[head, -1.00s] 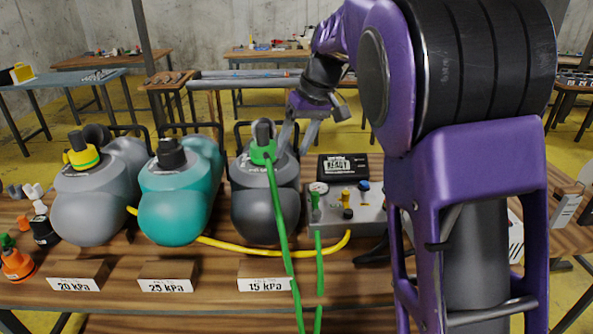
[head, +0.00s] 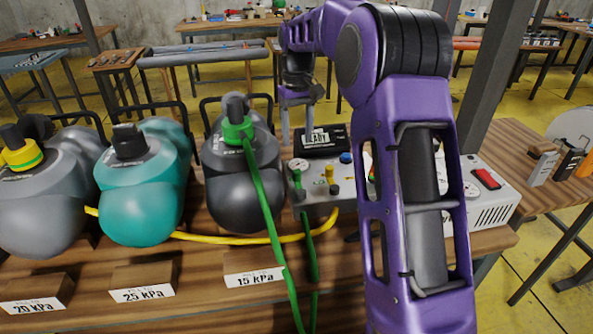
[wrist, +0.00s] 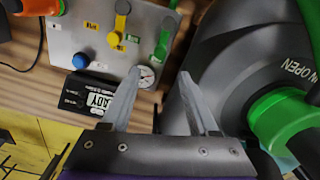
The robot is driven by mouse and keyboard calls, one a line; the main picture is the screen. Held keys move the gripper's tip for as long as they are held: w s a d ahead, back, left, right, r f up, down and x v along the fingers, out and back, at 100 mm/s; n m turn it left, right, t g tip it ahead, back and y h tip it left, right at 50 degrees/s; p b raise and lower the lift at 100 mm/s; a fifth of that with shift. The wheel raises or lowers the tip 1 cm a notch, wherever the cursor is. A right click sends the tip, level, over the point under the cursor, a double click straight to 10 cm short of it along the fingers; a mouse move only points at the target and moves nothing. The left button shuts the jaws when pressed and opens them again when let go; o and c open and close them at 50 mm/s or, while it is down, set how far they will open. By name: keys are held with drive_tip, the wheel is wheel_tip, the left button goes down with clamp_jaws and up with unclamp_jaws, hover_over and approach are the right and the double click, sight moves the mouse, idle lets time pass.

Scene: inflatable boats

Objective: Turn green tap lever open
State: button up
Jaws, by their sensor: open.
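The green tap lever (head: 298,180) stands on the left end of the grey control box (head: 318,207). In the wrist view the green lever (wrist: 163,42) lies just beyond my fingertips, beside a yellow lever (wrist: 120,24). My gripper (head: 297,128) hangs behind the box, close to the black READY box (head: 320,142). In the wrist view my gripper (wrist: 160,80) is open and empty, with the small round gauge (wrist: 145,77) showing between its fingers. The fingers are apart from the lever.
The dark inflatable boat (head: 240,180) with a green cap (head: 236,130) and green hose (head: 264,200) stands left of the box. In the wrist view the boat's body (wrist: 225,65) is close to the right finger. A yellow hose (head: 250,239) runs along the front.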

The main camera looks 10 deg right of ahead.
sight(297, 171)
wheel_tip(297, 171, down, 11)
drive_tip(key=shift+r+b, duration=0.2)
drive_tip(key=shift+b, duration=0.55)
clamp_jaws()
